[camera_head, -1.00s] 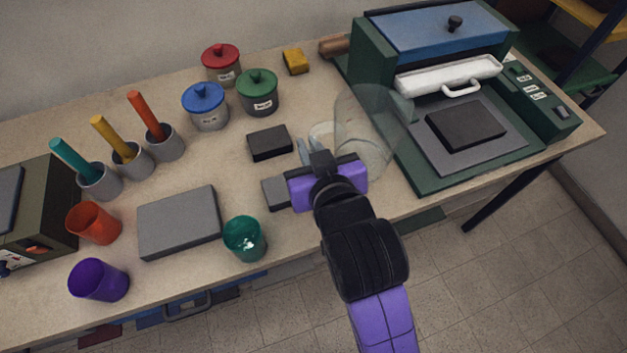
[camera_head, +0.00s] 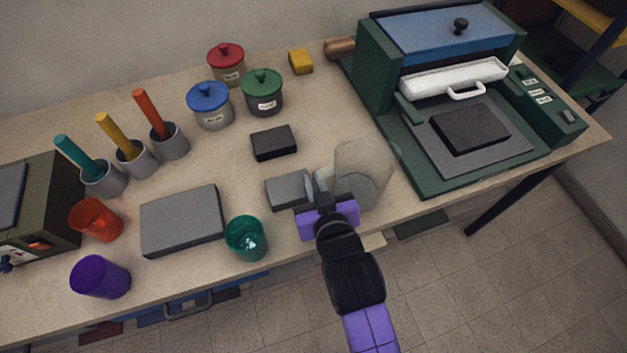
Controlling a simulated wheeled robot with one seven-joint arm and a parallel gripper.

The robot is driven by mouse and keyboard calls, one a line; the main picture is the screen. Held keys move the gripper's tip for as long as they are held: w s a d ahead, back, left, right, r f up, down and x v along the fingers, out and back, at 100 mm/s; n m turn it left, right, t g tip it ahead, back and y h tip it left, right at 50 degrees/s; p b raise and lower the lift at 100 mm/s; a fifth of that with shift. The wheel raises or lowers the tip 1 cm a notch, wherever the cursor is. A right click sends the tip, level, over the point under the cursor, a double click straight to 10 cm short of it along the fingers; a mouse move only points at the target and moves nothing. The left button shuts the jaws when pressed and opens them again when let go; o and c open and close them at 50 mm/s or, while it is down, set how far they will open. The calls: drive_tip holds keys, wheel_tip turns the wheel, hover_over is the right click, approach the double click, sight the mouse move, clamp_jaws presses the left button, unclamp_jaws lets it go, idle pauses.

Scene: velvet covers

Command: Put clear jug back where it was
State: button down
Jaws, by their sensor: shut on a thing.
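The clear jug (camera_head: 362,170) is a see-through, greyish vessel near the middle right of the bench, left of the green machine. My gripper (camera_head: 322,190) is at its left side, shut on it, with the purple gripper body in front. The jug looks upright. I cannot tell whether its base touches the bench top. The fingertips are partly blurred into the clear wall and hard to make out.
A grey block (camera_head: 289,189) lies just left of my gripper, and a black block (camera_head: 274,142) lies behind it. A green cup (camera_head: 246,238) stands to the left. The green machine (camera_head: 410,150) bounds the right. Lidded jars (camera_head: 263,92) stand at the back.

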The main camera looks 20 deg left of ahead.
drive_tip(key=shift+f, duration=0.1)
drive_tip(key=c, duration=1.5)
unclamp_jaws()
drive_tip(key=shift+c, duration=0.2)
drive_tip(key=shift+r, duration=0.25)
drive_tip(key=shift+s+d, duration=0.15)
drive_tip(key=shift+s, duration=0.2)
drive_tip(key=v, duration=1.1)
drive_tip(key=shift+r+b, duration=0.2)
drive_tip(key=shift+b, duration=0.15)
